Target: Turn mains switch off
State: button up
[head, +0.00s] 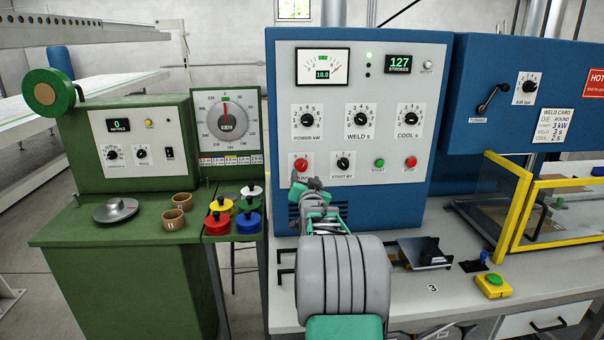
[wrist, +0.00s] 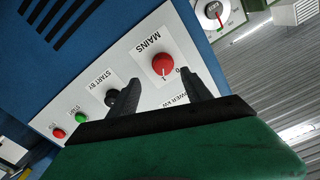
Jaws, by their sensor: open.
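The mains switch is a red round knob on a white plate at the lower left of the welder's panel; it shows in the head view (head: 301,165) and in the wrist view (wrist: 162,64). The wrist view shows it upside down, with the MAINS label and a "0" beside the knob. A short white mark shows on the knob's edge, turned away from the MAINS label and a little aside from the "0". My gripper (wrist: 160,80) is open and empty, its fingertips on either side of the knob in the picture. In the head view my gripper (head: 313,184) is just below the knob, hiding part of its label. I cannot tell whether it touches.
The START BY knob (head: 343,161) is close to the right of the mains switch, with green (head: 379,163) and red (head: 410,162) buttons further right. The panel's display (head: 398,64) is lit at 127. A green bench (head: 60,236) stands left; yellow guard frames (head: 517,215) stand right.

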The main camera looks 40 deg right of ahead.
aim_at(302, 168)
jog(key=p+x, duration=0.2)
jog(key=x, duration=0.5)
jog(key=shift+w+a+p, duration=0.1)
jog(key=shift+w+p, duration=0.25)
jog(key=shift+c, duration=0.6)
grip_shut()
